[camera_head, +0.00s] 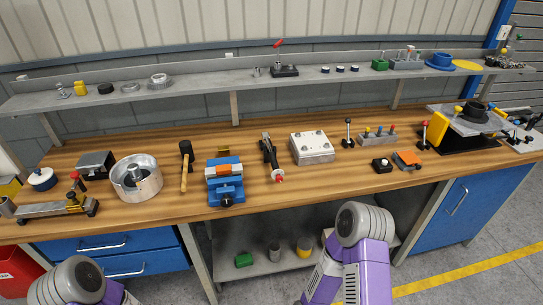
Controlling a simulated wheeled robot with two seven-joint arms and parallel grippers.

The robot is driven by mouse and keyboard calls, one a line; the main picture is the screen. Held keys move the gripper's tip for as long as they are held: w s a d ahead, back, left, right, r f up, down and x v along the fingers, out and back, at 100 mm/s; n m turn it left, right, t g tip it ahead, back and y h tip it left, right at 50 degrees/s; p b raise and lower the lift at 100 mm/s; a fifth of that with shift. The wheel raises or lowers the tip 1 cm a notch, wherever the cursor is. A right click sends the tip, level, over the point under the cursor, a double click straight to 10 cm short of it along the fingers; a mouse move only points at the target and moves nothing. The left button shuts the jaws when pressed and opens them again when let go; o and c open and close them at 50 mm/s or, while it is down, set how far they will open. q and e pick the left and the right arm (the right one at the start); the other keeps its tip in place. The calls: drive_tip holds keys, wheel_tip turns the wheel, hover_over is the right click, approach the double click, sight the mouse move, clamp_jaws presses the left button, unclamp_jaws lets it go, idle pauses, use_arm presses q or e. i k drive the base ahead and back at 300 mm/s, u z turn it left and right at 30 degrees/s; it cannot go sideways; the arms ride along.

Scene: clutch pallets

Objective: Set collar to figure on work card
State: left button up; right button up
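No work card with a readable figure can be made out. I cannot tell for sure which part is the collar. A dark round part (475,112) sits on a grey plate over a yellow and black fixture (463,140) at the right end of the bench. A silver drum with a hub (137,178) stands on the left half of the bench. A small dark ring (130,87) and a silver toothed ring (159,79) lie on the upper shelf at left. Only grey and purple links of my two arms show at the bottom; both grippers are out of view.
The wooden bench (300,185) carries a blue vise (225,185), a hammer (186,165), a silver block (312,148), a small rack with coloured knobs (377,135) and a black box with a white knob (382,165). Bare wood lies along the front edge right of the vise.

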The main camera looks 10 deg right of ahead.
sight(279, 179)
drive_tip(key=u, duration=0.95)
drive_tip(key=k, duration=1.25)
drive_tip(key=z, duration=0.75)
drive_tip(key=i, duration=0.65)
drive_tip(key=u, duration=0.25)
